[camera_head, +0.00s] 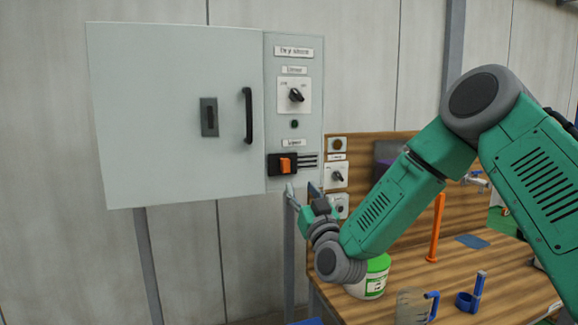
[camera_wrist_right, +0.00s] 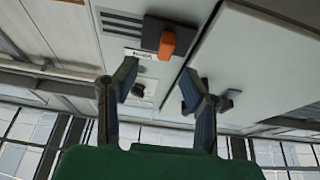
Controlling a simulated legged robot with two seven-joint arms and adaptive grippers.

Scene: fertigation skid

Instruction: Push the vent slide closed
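The vent slide is a black plate with an orange tab (camera_head: 286,164) on the grey cabinet's right-hand panel, below a small label. Dark horizontal vent slots (camera_head: 308,160) show uncovered just right of the plate. My right gripper (camera_head: 302,188) is open and empty, just below the slide, its fingers pointing up toward the panel. In the right wrist view the orange tab (camera_wrist_right: 167,45) lies beyond the gap between the open fingers (camera_wrist_right: 160,78), apart from them, with the slots (camera_wrist_right: 122,26) to its left. My left gripper is not in view.
The cabinet door (camera_head: 180,110) with its black handle (camera_head: 248,115) is shut. A rotary knob (camera_head: 296,95) sits above the slide. Below right, a wooden bench (camera_head: 400,305) holds a green-and-white tub (camera_head: 371,280), a clear jug (camera_head: 412,305) and an orange post (camera_head: 437,228).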

